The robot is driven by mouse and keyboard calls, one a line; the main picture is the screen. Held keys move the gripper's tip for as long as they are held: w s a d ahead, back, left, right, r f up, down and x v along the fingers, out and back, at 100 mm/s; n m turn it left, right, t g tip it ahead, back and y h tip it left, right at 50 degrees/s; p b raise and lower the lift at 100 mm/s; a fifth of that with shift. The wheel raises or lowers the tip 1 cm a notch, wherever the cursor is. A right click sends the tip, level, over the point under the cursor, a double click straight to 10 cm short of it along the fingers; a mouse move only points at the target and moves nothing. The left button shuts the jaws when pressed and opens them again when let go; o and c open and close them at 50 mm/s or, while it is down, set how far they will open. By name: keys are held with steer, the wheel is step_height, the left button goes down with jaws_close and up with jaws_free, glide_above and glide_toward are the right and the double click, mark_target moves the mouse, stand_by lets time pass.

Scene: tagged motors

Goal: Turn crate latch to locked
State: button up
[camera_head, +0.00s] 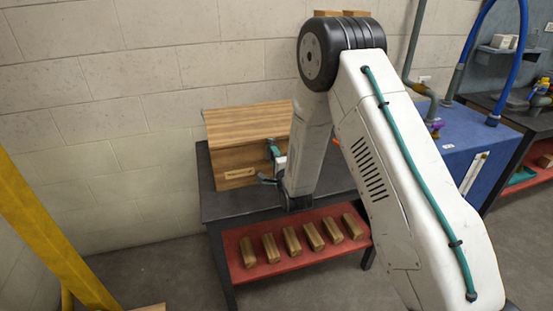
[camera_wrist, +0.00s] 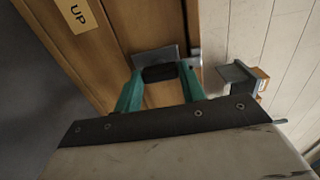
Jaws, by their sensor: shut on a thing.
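The wooden crate (camera_head: 235,155) stands on a dark table against the block wall. In the wrist view its brown wooden face (camera_wrist: 105,50) carries a label reading "UP" (camera_wrist: 77,14). A grey metal plate with a dark knob, which looks like the latch (camera_wrist: 158,54), is on that face. My gripper (camera_wrist: 160,74) has teal fingers, shut on the dark latch part between their tips. In the head view my gripper (camera_head: 273,150) is at the crate's right front side. My arm hides the crate's right part, and the latch cannot be made out there.
The dark tabletop (camera_head: 225,207) has some free room before the crate. Several wooden blocks lie on the red shelf (camera_head: 258,275) below. A blue cabinet (camera_head: 462,150) stands to the right and a yellow post (camera_head: 45,225) at left. A grey bracket (camera_wrist: 237,75) shows right in the wrist view.

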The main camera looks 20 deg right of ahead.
steer(key=o, duration=1)
steer(key=s, duration=0.8)
steer(key=shift+w, duration=0.1)
